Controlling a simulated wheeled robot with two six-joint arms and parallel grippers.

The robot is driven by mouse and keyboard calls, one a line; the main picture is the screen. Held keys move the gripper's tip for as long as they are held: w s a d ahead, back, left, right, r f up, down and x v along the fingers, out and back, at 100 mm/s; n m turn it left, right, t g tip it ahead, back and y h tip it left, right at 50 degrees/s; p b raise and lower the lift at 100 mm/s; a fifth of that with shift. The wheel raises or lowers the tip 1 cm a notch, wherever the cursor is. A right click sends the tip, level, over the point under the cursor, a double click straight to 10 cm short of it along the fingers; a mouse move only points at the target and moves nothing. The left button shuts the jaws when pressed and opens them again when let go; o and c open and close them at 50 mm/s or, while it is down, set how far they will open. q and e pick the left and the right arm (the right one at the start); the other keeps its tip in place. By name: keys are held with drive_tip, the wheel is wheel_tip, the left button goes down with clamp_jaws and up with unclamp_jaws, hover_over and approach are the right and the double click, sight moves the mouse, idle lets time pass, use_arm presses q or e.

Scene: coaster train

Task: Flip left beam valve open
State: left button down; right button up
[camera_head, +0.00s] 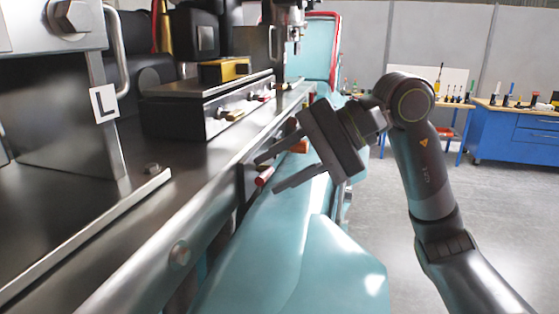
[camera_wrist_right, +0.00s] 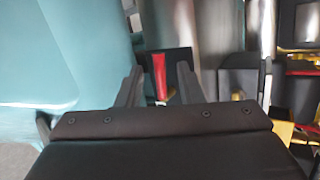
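A small valve with a red handle (camera_head: 265,177) sits on the side of the metal beam (camera_head: 150,250). The red handle also shows upright in the right wrist view (camera_wrist_right: 159,75). My right gripper (camera_head: 266,174) is open, with one finger on each side of the handle's line. In the right wrist view the handle lies between the two fingers (camera_wrist_right: 157,84), with gaps on both sides, so they are not closed on it. Whether the fingertips reach past the handle is hard to tell. My left gripper is not in view.
A white plate marked L (camera_head: 104,103) hangs at the left. A dark block with yellow-handled fittings (camera_head: 205,105) stands on the beam deck. Teal bodywork (camera_head: 315,250) lies below the gripper. Open floor and a blue workbench (camera_head: 515,135) are to the right.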

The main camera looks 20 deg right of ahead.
drive_tip(key=shift+a+f, duration=0.1)
clamp_jaws()
drive_tip(key=shift+f+b, duration=0.3)
drive_tip(key=shift+b, duration=0.6)
drive_tip(key=shift+s+a+n+t+h+b, duration=0.1)
drive_tip(key=shift+n+t+h+b, duration=0.25)
drive_tip(key=shift+b, duration=0.2)
drive_tip(key=shift+r, duration=0.1)
unclamp_jaws()
